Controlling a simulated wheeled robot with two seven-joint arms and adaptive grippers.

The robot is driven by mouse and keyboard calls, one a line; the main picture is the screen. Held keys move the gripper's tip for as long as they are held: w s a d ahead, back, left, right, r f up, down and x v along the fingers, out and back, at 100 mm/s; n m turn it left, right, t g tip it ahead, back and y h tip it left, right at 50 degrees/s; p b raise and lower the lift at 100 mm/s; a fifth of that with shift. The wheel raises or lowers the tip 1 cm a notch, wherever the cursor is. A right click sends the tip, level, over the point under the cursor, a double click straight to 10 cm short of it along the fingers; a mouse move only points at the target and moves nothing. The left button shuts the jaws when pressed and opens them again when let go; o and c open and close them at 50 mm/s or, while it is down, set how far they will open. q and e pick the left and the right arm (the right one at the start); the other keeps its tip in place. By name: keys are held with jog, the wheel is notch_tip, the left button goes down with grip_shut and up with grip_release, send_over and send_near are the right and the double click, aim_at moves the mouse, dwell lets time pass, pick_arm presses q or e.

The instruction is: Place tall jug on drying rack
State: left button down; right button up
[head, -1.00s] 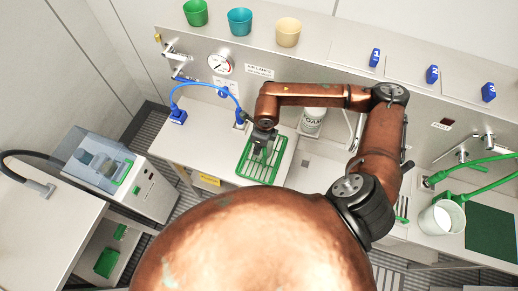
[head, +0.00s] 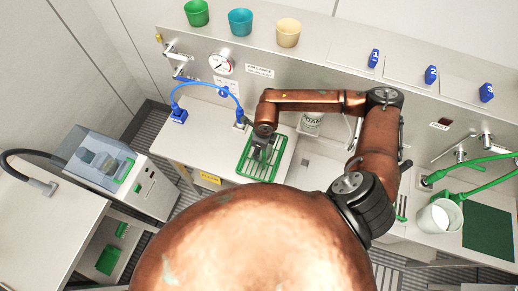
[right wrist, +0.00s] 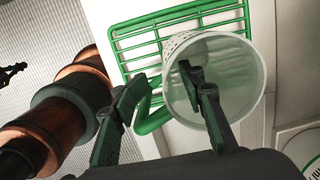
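A pale, see-through jug (right wrist: 240,85) with a wide round mouth shows in the right wrist view, against the green drying rack (right wrist: 140,48). In the head view the rack (head: 246,176) lies on the left counter. My right gripper (head: 262,155) is over it there, and the jug is hard to make out. In the right wrist view the gripper (right wrist: 163,80) has its fingers apart, one left of the jug's rim and one across its mouth. A gap shows between them. Whether the jug rests on the rack is not clear. My left gripper is not in view.
A white jug (head: 433,219) stands on the right counter beside green hoses and a dark green mat (head: 490,229). A labelled white canister (head: 313,123) stands behind my right arm. Green, teal and cream cups (head: 288,33) line the shelf. A blue hose (head: 208,86) arches behind the rack.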

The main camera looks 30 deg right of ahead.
jog(key=shift+r, duration=0.1)
notch_tip(320, 180, up, 12)
jog(key=s+b, duration=0.1)
jog(key=b, duration=0.2)
jog(key=shift+d, duration=0.35)
jog(key=shift+s, duration=0.1)
